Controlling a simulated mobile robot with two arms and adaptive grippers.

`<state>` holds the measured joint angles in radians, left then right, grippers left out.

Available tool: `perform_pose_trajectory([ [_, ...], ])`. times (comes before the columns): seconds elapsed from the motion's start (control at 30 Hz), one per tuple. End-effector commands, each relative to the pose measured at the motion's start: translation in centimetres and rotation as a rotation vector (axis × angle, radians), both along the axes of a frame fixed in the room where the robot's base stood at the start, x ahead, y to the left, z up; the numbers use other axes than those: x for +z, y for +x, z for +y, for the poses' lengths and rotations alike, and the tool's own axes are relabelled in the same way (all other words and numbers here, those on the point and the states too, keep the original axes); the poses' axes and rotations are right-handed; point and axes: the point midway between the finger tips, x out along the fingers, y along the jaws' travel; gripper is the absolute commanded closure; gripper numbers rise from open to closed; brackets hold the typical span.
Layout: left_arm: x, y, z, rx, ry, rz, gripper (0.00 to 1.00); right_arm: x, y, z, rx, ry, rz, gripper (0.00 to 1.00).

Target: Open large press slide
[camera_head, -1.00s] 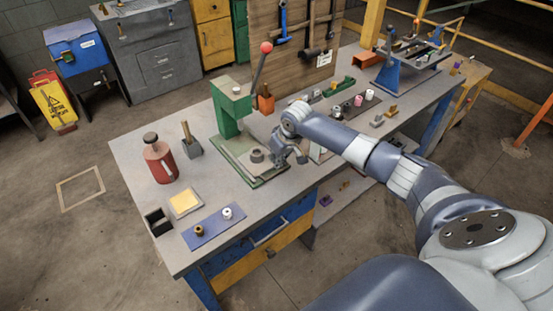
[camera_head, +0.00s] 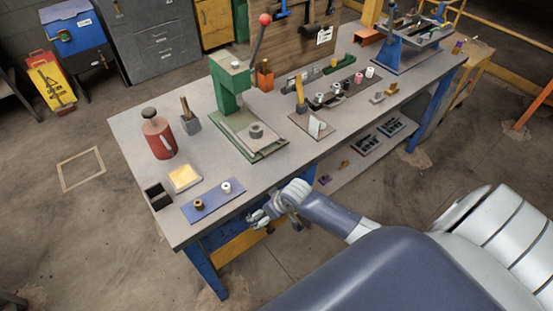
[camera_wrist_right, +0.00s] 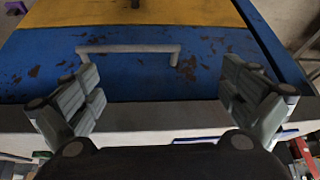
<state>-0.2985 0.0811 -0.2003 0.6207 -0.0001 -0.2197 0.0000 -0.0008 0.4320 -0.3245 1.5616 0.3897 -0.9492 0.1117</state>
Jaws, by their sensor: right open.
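A blue drawer front (camera_wrist_right: 215,65) with worn paint fills much of the right wrist view and carries a grey bar handle (camera_wrist_right: 128,49). A yellow drawer front (camera_wrist_right: 110,12) adjoins it, also visible in the head view (camera_head: 240,246). My right gripper (camera_wrist_right: 163,95) is open and empty, its fingers spread to either side of the handle, which lies beyond the fingertips, apart from them. In the head view my right gripper (camera_head: 258,217) is at the bench's front edge, partly covering the drawers. The green press (camera_head: 230,85) stands on the bench. My left gripper is not in view.
The grey bench top (camera_head: 140,205) overhangs the drawers; its edge (camera_wrist_right: 150,121) crosses low in the right wrist view. A blue mat (camera_head: 212,205) with small parts, a red bottle (camera_head: 158,138) and a yellow pad (camera_head: 184,177) stand near. Floor before the bench is free.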

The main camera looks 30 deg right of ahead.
Motion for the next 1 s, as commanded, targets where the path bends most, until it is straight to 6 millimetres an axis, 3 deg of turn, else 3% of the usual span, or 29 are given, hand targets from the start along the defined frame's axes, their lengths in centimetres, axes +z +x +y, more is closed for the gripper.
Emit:
perform_pose_trajectory([
  [0.03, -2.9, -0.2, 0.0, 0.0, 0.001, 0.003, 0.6, -3.5, 0.0, -1.3, -0.034, 0.004, -0.046, 0.0],
  [0.1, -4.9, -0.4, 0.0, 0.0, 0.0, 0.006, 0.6, -6.0, 0.2, -3.1, -0.08, 0.011, -0.121, 0.0],
  [0.2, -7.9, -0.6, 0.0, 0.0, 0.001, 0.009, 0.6, -8.3, 0.4, -6.0, -0.136, 0.016, -0.253, 0.0],
  [0.27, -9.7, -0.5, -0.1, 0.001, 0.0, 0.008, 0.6, -8.1, 1.2, -7.7, -0.162, 0.023, -0.359, 0.0],
  [0.4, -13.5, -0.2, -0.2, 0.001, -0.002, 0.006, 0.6, -5.9, 2.3, -11.3, -0.191, 0.042, -0.607, 0.0],
  [0.57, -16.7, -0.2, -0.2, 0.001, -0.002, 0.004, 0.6, -1.9, 2.5, -13.8, -0.181, 0.062, -0.845, 0.0],
  [0.7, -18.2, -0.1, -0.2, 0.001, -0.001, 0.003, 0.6, 3.4, 2.9, -13.9, -0.14, 0.097, -1.012, 0.0],
  [0.8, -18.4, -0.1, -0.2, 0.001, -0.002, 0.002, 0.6, 6.0, 3.0, -13.6, -0.12, 0.118, -1.072, 0.0],
  [1.0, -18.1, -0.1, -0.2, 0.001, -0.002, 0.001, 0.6, 7.1, 4.3, -13.4, -0.116, 0.127, -1.093, 0.0],
])
